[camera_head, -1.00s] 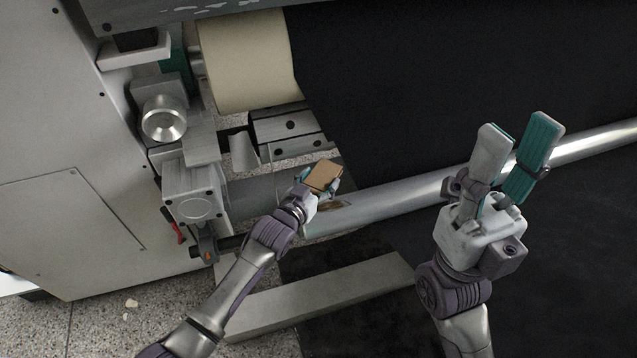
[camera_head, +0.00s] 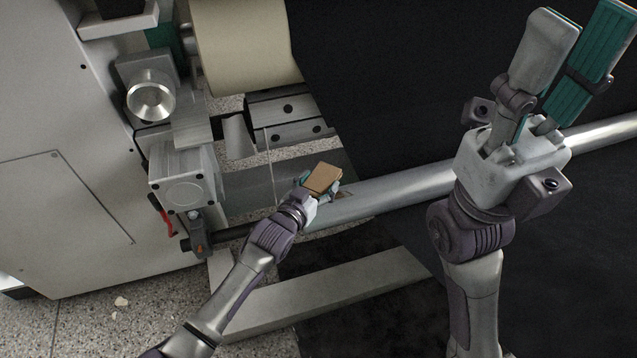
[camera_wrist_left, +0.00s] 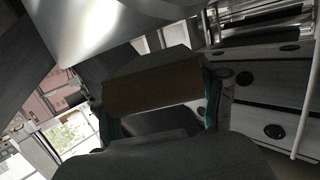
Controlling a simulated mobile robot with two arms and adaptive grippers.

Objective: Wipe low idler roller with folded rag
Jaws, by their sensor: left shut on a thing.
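The folded rag (camera_head: 322,179) is a small tan-brown block. My left gripper (camera_head: 320,184) is shut on it, at the low idler roller, a long silver tube (camera_head: 410,184). In the left wrist view the rag (camera_wrist_left: 152,90) lies between the fingers, with a shiny metal roller surface (camera_wrist_left: 110,22) beyond it. I cannot tell whether the rag touches the roller. My right gripper (camera_head: 583,22) is open and empty, raised in front of the dark web.
A cream roll (camera_head: 245,45) and a metal block with bolts (camera_head: 287,118) are above the roller. A bearing block (camera_head: 184,178) and grey machine cabinet (camera_head: 60,130) stand at left. A black web (camera_head: 400,80) fills the right. A floor-level beam (camera_head: 330,292) runs below.

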